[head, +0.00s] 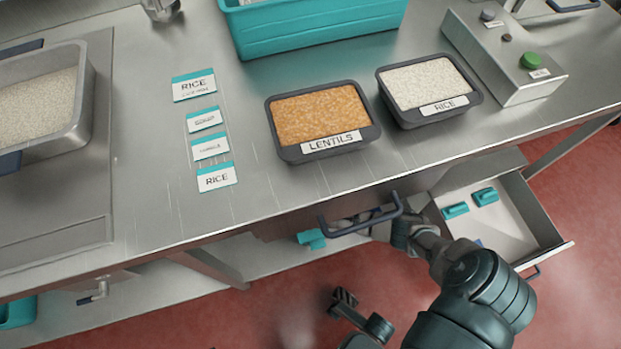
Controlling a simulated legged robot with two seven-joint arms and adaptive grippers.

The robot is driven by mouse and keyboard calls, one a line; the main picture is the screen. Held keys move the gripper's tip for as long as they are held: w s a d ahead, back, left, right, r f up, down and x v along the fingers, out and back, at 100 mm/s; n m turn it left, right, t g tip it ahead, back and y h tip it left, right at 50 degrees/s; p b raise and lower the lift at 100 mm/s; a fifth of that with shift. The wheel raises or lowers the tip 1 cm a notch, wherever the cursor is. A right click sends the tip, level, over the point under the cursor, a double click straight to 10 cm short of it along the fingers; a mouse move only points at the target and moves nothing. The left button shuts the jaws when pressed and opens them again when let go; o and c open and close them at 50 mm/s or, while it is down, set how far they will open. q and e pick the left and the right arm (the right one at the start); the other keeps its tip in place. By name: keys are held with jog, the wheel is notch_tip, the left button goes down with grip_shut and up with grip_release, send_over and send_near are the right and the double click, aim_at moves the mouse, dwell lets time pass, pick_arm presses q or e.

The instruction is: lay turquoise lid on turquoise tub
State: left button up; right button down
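The turquoise tub (310,32) stands at the back of the steel counter, cut off by the top edge of the view. I cannot make out a turquoise lid. My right arm comes in from the bottom right, and its gripper (368,228) is just in front of the counter's front edge, at a dark U-shaped handle (362,219). Whether its fingers close around the handle is unclear. A small turquoise piece (311,239) shows beside it. A dark gripper-like part (345,298), perhaps my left gripper, hangs low over the floor, its finger opening unclear.
Grey trays of lentils (320,117) and rice (424,82) stand before the tub. Labels (204,120) lie left of them. A steel pan (40,100) is at left, a control box (505,55) at right. An open drawer (500,215) juts out below the counter.

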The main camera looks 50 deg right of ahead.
jog(key=shift+d+f, duration=0.2)
jog(key=shift+f, duration=0.05)
dwell(0.3)
jog(key=c, duration=0.7)
grip_release()
jog(key=o, duration=0.5)
jog(key=shift+c, duration=0.2)
